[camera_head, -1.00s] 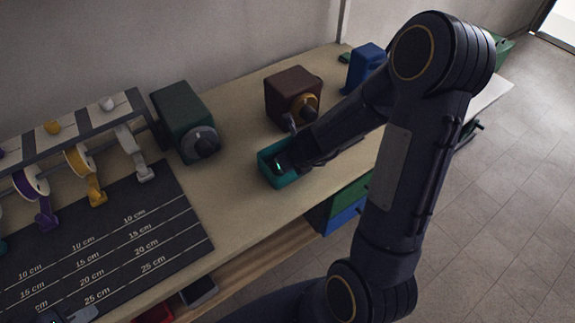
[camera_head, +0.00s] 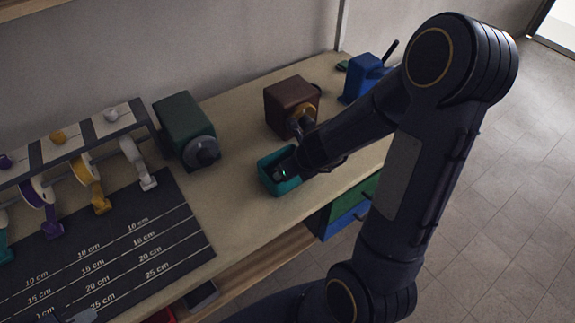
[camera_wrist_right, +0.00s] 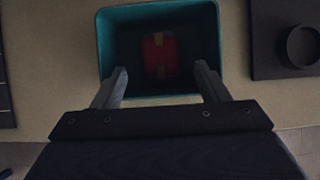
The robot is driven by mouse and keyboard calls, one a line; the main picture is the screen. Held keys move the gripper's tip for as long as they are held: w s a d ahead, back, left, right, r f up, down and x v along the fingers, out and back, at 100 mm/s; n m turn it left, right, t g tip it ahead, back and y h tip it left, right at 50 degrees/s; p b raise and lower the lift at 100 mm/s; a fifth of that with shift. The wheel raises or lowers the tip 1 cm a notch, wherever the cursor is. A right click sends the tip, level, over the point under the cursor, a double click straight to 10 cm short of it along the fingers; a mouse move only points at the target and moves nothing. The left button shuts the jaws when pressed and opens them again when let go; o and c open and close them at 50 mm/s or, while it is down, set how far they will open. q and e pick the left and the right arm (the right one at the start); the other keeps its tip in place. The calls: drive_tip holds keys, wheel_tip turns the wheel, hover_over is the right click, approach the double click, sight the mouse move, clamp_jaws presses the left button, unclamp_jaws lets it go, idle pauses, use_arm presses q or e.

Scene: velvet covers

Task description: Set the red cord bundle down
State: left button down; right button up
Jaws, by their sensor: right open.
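The red cord bundle (camera_wrist_right: 154,58) lies inside the teal bin (camera_wrist_right: 211,30), with orange-yellow bands on it. My right gripper (camera_wrist_right: 161,82) is open, its two fingers apart at the near side of the bin, and nothing shows between them. In the head view my right arm reaches down to the teal bin (camera_head: 268,183), and its hand hides part of the bin; the bundle cannot be seen there. My left gripper (camera_head: 78,317) shows only as a small grey part at the bottom left edge, so its jaws cannot be judged.
A dark measuring mat (camera_head: 150,235) with cm lines lies left of the bin. Behind it stands a spool rack (camera_head: 70,150). A green machine (camera_head: 185,125), a brown machine (camera_head: 290,105) and a blue machine (camera_head: 362,78) stand along the back.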

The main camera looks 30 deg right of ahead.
drive_tip(key=s+a+r+n+t+y+p, duration=0.1)
drive_tip(key=s+a+r+n+y+p, duration=0.2)
drive_tip(key=r+n, duration=0.5)
drive_tip(key=s+a+r+n+t+y+p, duration=0.1)
drive_tip(key=s+a+r+n, duration=0.25)
drive_tip(key=r+n, duration=0.55)
drive_tip(key=s+a+r+n+g, duration=0.1)
drive_tip(key=s+r+n, duration=0.3)
drive_tip(key=s+n, duration=0.8)
drive_tip(key=n+g, duration=0.1)
drive_tip(key=n, duration=0.3)
drive_tip(key=shift+s+n+h, duration=0.15)
drive_tip(key=shift+n+h, duration=0.15)
drive_tip(key=shift+h, duration=0.1)
drive_tip(key=shift+r, duration=0.1)
